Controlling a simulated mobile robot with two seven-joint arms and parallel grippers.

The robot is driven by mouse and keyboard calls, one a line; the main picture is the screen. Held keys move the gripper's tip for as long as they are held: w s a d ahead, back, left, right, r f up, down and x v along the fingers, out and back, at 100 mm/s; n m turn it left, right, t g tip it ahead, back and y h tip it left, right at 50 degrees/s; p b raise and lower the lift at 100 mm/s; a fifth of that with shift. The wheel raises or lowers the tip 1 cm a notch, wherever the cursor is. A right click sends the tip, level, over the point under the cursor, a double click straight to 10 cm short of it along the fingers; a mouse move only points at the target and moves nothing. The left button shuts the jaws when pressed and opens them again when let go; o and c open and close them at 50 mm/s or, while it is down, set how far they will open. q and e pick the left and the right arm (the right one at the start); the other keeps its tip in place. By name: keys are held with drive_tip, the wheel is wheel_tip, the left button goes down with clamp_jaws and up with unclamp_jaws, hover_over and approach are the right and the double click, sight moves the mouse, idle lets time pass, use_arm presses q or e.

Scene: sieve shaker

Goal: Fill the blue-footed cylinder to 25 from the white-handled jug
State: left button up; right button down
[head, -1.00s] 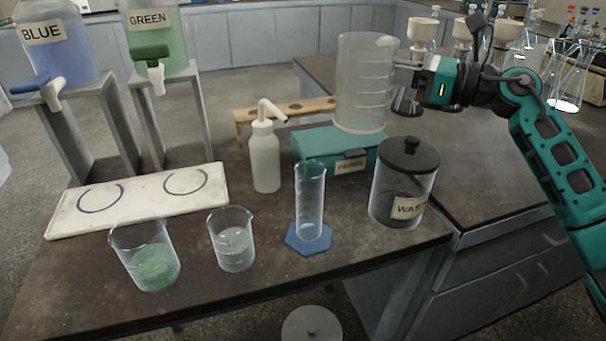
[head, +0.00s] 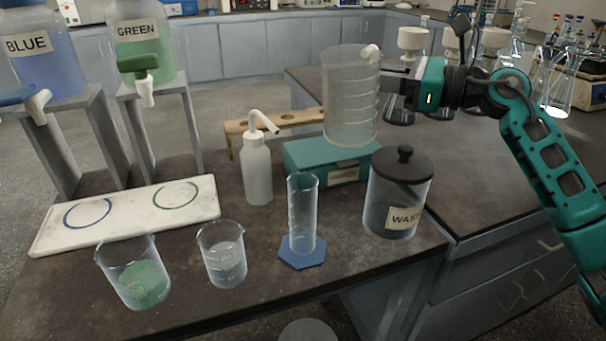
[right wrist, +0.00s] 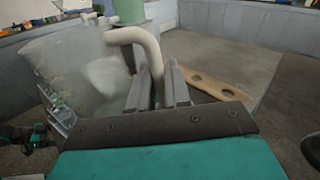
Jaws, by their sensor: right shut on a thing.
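The large clear jug (head: 347,105) with a white handle (head: 371,53) is upright at the teal box; I cannot tell whether its base touches the box top. My right gripper (head: 385,80) comes from the right and is shut on the handle. In the right wrist view the curved white handle (right wrist: 140,45) runs between the fingers, with the jug's clear wall (right wrist: 80,75) at left. The clear graduated cylinder (head: 302,212) stands upright on its blue hexagonal foot (head: 302,262), in front of the jug; its liquid level is too faint to read. My left gripper is not in view.
A lidded waste jar (head: 398,195) stands right of the cylinder, close to the teal box (head: 312,160). A white wash bottle (head: 257,172) stands behind left. Two beakers, one clear (head: 221,256) and one with green contents (head: 135,275), stand left near the front edge.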

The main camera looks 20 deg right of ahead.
sight(362, 63)
drive_tip(key=shift+s+a+r+n, duration=0.1)
drive_tip(key=shift+r+n, duration=0.2)
drive_tip(key=shift+r, duration=0.2)
drive_tip(key=shift+s+a, duration=0.1)
drive_tip(key=shift+s+a+r+n, duration=0.3)
drive_tip(key=shift+a+r+n, duration=0.1)
drive_tip(key=shift+n, duration=0.4)
drive_tip(key=shift+s+a+r+n+h+p, duration=0.25)
drive_tip(key=shift+s+a+n, duration=0.1)
drive_tip(key=shift+a+n, duration=0.2)
drive_tip(key=shift+s+a+r+n+h+p, duration=0.15)
drive_tip(key=shift+s+a+n+p, duration=0.2)
drive_tip(key=shift+n, duration=0.3)
drive_tip(key=shift+s+a, duration=0.15)
drive_tip(key=shift+a, duration=0.1)
drive_tip(key=shift+s+a+r+n, duration=0.15)
drive_tip(key=shift+a+n, duration=0.05)
drive_tip(key=shift+n, duration=0.3)
drive_tip(key=shift+s+a+r, duration=0.1)
drive_tip(key=shift+a, duration=0.05)
drive_tip(key=shift+s+a+n+p, duration=0.1)
drive_tip(key=shift+n+p, duration=0.2)
drive_tip(key=shift+n, duration=0.1)
idle(0.6)
